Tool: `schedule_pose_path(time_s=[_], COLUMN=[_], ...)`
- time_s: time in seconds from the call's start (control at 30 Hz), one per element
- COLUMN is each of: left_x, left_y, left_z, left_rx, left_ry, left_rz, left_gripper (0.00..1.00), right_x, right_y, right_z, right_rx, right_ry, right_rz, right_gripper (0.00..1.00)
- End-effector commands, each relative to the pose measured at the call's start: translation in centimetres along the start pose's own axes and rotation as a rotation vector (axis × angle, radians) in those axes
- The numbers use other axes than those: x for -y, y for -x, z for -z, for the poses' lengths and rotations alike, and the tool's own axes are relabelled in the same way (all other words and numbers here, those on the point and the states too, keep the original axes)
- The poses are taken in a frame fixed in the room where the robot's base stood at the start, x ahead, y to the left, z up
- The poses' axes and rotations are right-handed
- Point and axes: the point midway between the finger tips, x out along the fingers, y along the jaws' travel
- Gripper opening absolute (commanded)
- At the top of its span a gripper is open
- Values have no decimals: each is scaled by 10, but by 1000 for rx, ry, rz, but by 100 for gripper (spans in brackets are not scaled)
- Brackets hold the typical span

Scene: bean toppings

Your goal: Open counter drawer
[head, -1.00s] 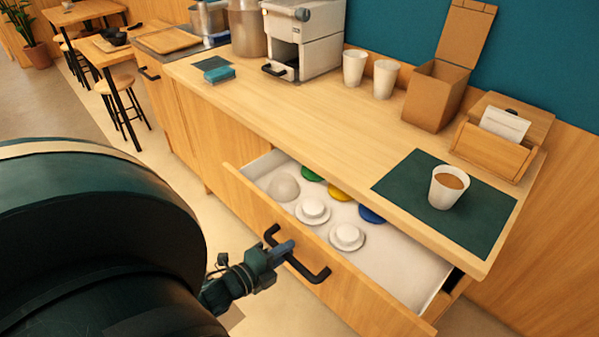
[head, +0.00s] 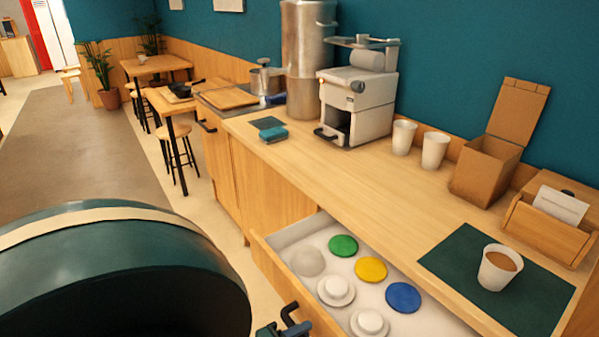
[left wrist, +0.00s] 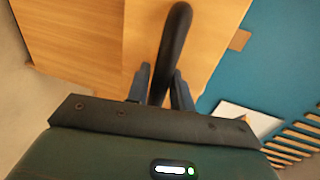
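The counter drawer (head: 278,268) stands well open in the head view, with lids and cups showing inside. Its black bar handle (head: 289,314) is partly cut off at the bottom edge. My left gripper (head: 272,331) is at the handle, mostly below the frame. In the left wrist view the gripper's two fingers (left wrist: 161,88) lie on either side of the dark handle (left wrist: 173,40), close against it. My right gripper is out of view.
Inside the drawer are a green lid (head: 343,245), a yellow lid (head: 370,269), a blue lid (head: 403,297) and white pieces. On the counter (head: 340,180) stand a machine (head: 365,105), paper cups, a cardboard box (head: 487,172) and a filled cup (head: 498,268) on a dark mat (head: 455,250).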

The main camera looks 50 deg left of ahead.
Motion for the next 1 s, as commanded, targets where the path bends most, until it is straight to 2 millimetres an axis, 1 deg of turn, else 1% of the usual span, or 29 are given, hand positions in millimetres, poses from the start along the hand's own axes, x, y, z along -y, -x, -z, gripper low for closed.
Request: schedule_pose_path(time_s=[0.03, 0.17, 0.4, 0.53, 0.67, 0.8, 1.0], left_x=[0, 0, 0, -1, -2, -2, -1], left_y=[0, 0, 0, 10, 33, 66, 107], left_z=[0, 0, 0, 0, 0, 0, 0], left_rx=[0, 0, 0, 1, 1, 2, 1], left_ry=[0, 0, 0, 1, 1, 1, 2], left_rz=[0, 0, 0, -2, -4, -4, -4], left_gripper=[27, 37, 38, 38, 38, 38, 38], right_x=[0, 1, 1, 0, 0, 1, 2], right_y=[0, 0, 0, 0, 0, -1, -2], right_z=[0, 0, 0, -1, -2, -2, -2], right_rx=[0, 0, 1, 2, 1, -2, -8], right_ry=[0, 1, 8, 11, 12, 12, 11], right_rz=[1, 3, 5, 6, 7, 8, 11], right_gripper=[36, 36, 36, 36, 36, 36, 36])
